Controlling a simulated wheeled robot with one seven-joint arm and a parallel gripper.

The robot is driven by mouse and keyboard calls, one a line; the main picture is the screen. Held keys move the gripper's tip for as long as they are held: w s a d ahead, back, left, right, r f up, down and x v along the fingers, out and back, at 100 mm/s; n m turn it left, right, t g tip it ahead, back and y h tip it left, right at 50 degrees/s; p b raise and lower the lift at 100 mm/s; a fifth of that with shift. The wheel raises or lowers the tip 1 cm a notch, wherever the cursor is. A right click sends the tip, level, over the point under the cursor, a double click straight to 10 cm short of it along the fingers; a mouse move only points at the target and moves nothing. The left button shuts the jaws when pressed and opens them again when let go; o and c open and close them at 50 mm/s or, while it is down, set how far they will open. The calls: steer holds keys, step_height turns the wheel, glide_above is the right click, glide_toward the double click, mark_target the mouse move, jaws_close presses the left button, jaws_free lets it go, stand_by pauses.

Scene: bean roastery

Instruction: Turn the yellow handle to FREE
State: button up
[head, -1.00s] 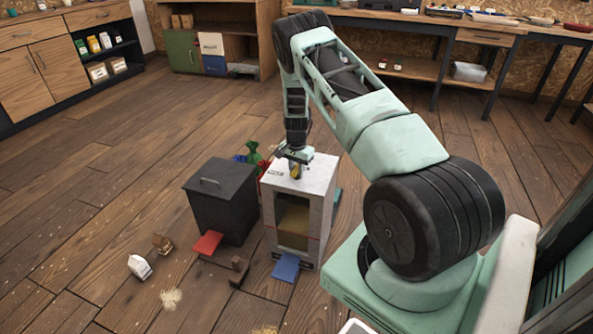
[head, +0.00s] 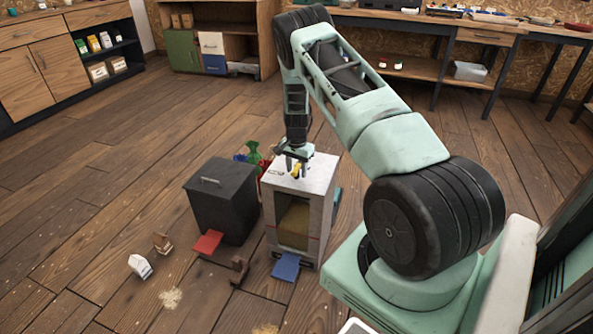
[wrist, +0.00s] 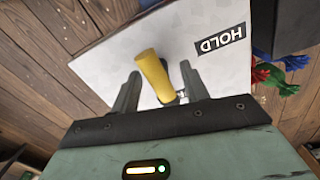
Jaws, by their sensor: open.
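The yellow handle (wrist: 154,75) stands on the top face of a white box (head: 321,178) with an open front. In the wrist view it lies between the two fingers of my gripper (wrist: 158,88), with space on both sides. The gripper is open, pointing down over the box. The handle also shows in the head view (head: 297,170), partly behind the fingers. A HOLD label (wrist: 220,43) is on the box top beside the handle, upside down in the wrist view. No FREE label is visible.
A dark lidded bin (head: 224,205) stands just left of the white box. Red and blue flaps (head: 286,266) lie at their feet. Green, blue and red bags (head: 253,153) are behind. A small white carton (head: 140,265) lies on the floor, which is open to the left.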

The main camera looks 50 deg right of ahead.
mark_target(297, 166)
step_height(297, 166, up, 16)
steer(key=p, duration=0.2)
steer(key=shift+r, duration=0.2)
stand_by(0.4)
